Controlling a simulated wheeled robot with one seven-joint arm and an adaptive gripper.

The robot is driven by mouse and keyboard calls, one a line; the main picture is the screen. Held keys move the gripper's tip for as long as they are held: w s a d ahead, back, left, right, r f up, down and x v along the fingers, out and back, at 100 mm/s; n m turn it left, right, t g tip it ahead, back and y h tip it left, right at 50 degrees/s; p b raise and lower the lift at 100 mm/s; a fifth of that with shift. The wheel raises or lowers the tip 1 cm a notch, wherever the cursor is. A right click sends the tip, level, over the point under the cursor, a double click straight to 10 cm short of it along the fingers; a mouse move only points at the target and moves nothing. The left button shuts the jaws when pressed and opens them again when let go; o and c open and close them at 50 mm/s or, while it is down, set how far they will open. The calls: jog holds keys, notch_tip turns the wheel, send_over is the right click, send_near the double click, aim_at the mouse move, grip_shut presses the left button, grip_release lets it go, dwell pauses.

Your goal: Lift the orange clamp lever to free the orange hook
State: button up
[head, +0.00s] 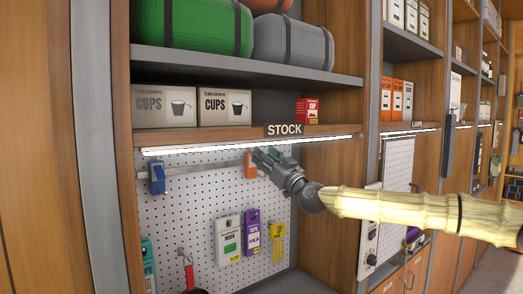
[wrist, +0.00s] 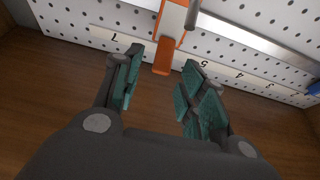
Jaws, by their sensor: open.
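The orange clamp (head: 250,165) sits on the grey rail (head: 205,168) of the pegboard, under the STOCK sign. In the wrist view its orange frame (wrist: 175,16) is at the top edge, with a dark grey piece (wrist: 192,14) beside it. An orange tab, apparently the clamp lever (wrist: 167,57), sticks out towards me. My gripper (head: 265,158) is right beside the clamp in the head view and partly covers it. In the wrist view my gripper (wrist: 162,62) is open, with green-padded fingers on either side of the lever. I cannot tell whether they touch it.
A blue clamp (head: 157,178) sits on the rail to the left. Packets (head: 228,238) and a red-handled tool (head: 189,274) hang below. A shelf with boxes of cups (head: 223,107) and a lit strip (head: 250,145) are just above. A numbered strip (wrist: 240,75) runs behind the lever.

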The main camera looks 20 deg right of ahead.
jog(key=shift+p+x, duration=0.3)
jog(key=shift+x, duration=0.85)
grip_shut()
jog(key=shift+a+r+g+p, duration=0.1)
jog(key=shift+r+g+p, duration=0.4)
jog(key=shift+p, duration=0.65)
jog(key=g+p, duration=0.1)
jog(key=p, duration=0.2)
jog(key=shift+w+r+h, duration=0.15)
jog(key=shift+r+h, duration=0.15)
jog(key=shift+r, duration=0.1)
jog(key=shift+g+p, duration=0.3)
jog(key=shift+p, duration=0.4)
jog(key=shift+f, duration=0.1)
jog(key=shift+w, duration=0.1)
grip_release()
jog(key=shift+f, duration=0.1)
